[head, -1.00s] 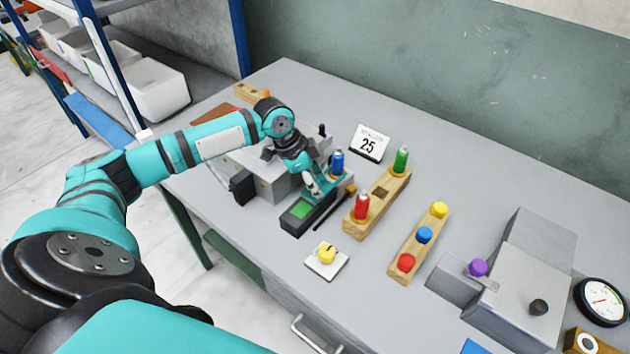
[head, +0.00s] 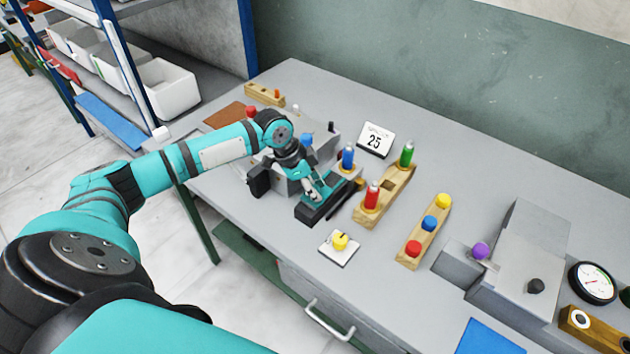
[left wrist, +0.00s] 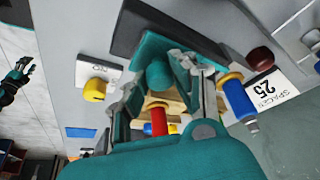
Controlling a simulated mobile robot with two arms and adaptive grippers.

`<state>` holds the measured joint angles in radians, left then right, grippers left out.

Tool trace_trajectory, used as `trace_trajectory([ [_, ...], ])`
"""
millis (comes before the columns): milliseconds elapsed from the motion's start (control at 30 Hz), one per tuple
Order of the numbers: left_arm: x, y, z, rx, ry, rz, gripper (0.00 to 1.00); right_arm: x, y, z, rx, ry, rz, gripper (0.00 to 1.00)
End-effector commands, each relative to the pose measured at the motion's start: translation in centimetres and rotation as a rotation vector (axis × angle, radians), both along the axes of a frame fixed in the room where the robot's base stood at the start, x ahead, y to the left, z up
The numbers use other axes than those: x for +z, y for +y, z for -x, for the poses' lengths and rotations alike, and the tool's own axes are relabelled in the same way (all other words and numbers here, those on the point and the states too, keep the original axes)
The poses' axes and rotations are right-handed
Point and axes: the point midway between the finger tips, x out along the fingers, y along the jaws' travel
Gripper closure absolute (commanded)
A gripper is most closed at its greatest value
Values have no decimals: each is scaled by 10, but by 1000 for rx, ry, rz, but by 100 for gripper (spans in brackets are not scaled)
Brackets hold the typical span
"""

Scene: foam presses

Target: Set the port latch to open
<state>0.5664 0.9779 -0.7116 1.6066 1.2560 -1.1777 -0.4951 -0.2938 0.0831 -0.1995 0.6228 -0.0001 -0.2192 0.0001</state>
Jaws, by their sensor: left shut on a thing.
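My left gripper (head: 325,193) is low over a dark box (head: 308,216) in front of a grey press. It also shows in the left wrist view (left wrist: 172,62), its fingers closed around a rounded teal thing that I cannot identify. A white labelled plate (head: 329,254) bearing a yellow knob (head: 340,241) lies in front, apart from the gripper. The knob shows in the left wrist view (left wrist: 95,90).
A wooden strip (head: 416,252) holds coloured knobs. Another grey press (head: 518,262) is at right. The table's front right is partly clear.

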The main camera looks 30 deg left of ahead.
Motion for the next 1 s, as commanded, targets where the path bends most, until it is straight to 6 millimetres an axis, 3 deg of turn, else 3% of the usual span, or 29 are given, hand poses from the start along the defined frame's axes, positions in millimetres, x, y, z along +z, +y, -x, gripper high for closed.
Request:
trace_trajectory([
  [133, 0, 0, 5, -5, 19, 0, 100, 0, -2, 36, 0, 51, 4, 60],
  [267, -1, 0, 5, -6, 21, 0, 100, -1, -2, 34, 0, 50, 4, 60],
  [300, -2, 0, 6, -6, 22, -1, 71, -1, -1, 27, 0, 41, 4, 60],
  [467, -1, -1, 5, -5, 19, 1, 51, 2, 1, -4, 0, -8, -2, 60],
  [633, 0, 0, 4, -4, 15, 1, 51, 2, 3, -10, -1, -17, -4, 60],
  [767, 2, 1, 3, -3, 13, 0, 51, 0, 3, 11, -1, 16, -4, 60],
  [1000, 34, 12, 11, -4, 10, -2, 51, 1, 3, 8, -1, 12, -3, 60],
])
